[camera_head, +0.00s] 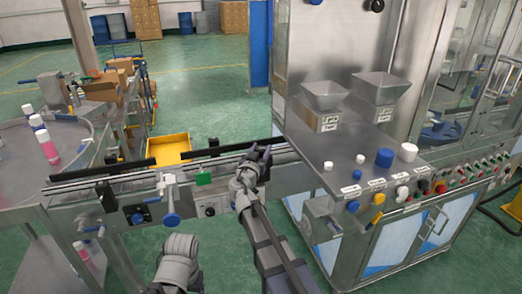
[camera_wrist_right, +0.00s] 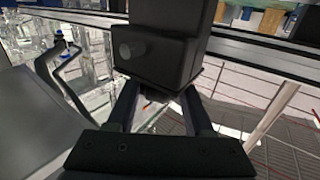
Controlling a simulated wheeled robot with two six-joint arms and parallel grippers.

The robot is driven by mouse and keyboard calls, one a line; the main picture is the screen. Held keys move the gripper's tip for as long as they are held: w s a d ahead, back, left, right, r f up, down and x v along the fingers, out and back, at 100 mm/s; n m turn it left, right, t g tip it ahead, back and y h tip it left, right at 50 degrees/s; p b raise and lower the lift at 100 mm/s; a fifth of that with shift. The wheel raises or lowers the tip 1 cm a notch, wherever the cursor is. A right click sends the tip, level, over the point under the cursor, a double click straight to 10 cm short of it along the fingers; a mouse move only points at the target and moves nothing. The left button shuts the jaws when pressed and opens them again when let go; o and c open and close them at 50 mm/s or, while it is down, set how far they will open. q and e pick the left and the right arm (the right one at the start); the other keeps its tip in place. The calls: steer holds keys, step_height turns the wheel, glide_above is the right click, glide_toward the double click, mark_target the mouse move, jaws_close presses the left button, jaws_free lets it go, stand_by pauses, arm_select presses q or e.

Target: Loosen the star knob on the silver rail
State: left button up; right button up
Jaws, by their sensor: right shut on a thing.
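The silver rail (camera_head: 130,177) runs across the middle of the head view, from the round table at left to the machine at right. My right gripper (camera_head: 258,153) is at the rail's right part, close to the machine. In the right wrist view its two fingers (camera_wrist_right: 165,100) close on a dark part under a black block (camera_wrist_right: 160,50) with a round stub on its face. The held part is mostly hidden, and I cannot make out a star shape. My left gripper is not in view; only a grey arm part shows at the bottom.
The machine's steel top (camera_head: 350,165) carries blue and white caps. A yellow bin (camera_head: 170,149) stands behind the rail.

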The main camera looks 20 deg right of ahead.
mark_target(261, 153)
steer(key=shift+s+d+n+t+y, duration=0.1)
steer(key=shift+n+t+y, duration=0.2)
steer(key=shift+y, duration=0.1)
jaws_close()
steer(key=shift+n+t+y, duration=0.5)
steer(key=shift+n+y, duration=0.2)
steer(key=shift+y, duration=0.3)
steer(key=shift+n+t+y, duration=0.5)
steer(key=shift+n+y, duration=0.7)
steer(key=shift+y, duration=0.6)
steer(key=o, duration=1.2)
jaws_free()
steer(key=shift+o, duration=0.2)
steer(key=shift+s+a, duration=0.3)
steer(key=shift+s, duration=0.95)
steer(key=shift+s+a, duration=0.25)
steer(key=shift+s, duration=1)
steer(key=shift+s+a, duration=0.3)
steer(key=shift+s, duration=0.95)
